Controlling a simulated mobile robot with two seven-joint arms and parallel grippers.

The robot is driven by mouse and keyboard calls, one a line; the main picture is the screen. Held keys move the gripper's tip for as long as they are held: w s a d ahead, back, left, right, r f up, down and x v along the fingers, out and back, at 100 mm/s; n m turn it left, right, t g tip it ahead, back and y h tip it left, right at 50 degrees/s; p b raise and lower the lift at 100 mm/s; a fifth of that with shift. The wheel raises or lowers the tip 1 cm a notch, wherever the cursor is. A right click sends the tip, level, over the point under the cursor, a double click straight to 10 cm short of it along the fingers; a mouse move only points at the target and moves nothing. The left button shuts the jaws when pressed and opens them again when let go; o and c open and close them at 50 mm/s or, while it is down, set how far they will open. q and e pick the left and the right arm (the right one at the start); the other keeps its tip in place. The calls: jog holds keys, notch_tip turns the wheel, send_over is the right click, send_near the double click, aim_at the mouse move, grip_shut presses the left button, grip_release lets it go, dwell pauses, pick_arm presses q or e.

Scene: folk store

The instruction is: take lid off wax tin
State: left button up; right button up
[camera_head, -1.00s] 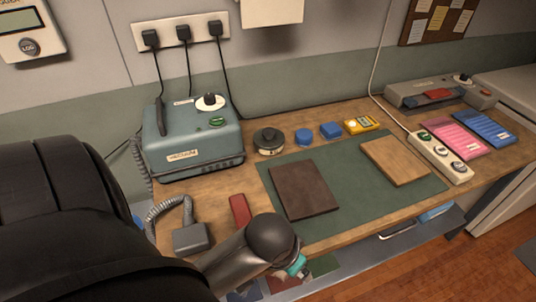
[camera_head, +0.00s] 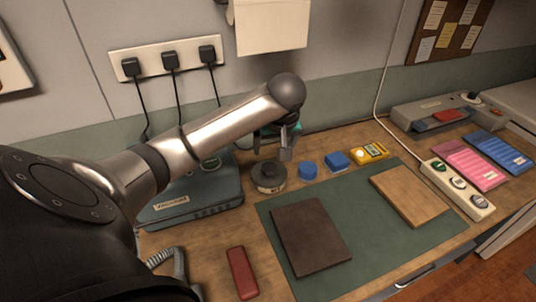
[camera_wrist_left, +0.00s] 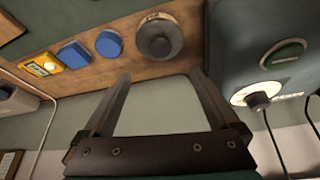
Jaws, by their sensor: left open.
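The wax tin (camera_head: 268,179) is a round dark grey tin with a pale label. It stands on the wooden bench beside the teal vacuum unit (camera_head: 190,199). Its lid (camera_head: 268,170) is on, with a dark knob on top. My left gripper (camera_head: 288,150) is above and slightly behind the tin, not touching it. In the left wrist view the gripper (camera_wrist_left: 163,85) is open and empty. The tin (camera_wrist_left: 158,38) shows there beyond the fingertips. My right gripper is not in view.
A blue round item (camera_head: 307,169), a blue block (camera_head: 337,160) and a yellow meter (camera_head: 369,153) stand right of the tin. A green mat (camera_head: 375,240) carries a dark brown board (camera_head: 311,237) and a light wooden board (camera_head: 409,198). A red bar (camera_head: 241,272) lies at front.

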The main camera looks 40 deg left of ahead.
pick_arm(q)
jog(key=b, duration=0.2)
send_over(269, 167)
jog(key=s+d, duration=0.2)
jog(key=f, duration=0.8)
jog(key=shift+w+d+f, duration=0.1)
jog(key=shift+d+f, duration=0.1)
jog(key=shift+f, duration=0.1)
jog(key=shift+b+x, duration=1.15)
jog(key=shift+x, duration=1.5)
jog(key=shift+w+a, duration=0.15)
jog(key=shift+r, duration=0.1)
jog(key=shift+c, duration=0.3)
jog(key=c, duration=1.4)
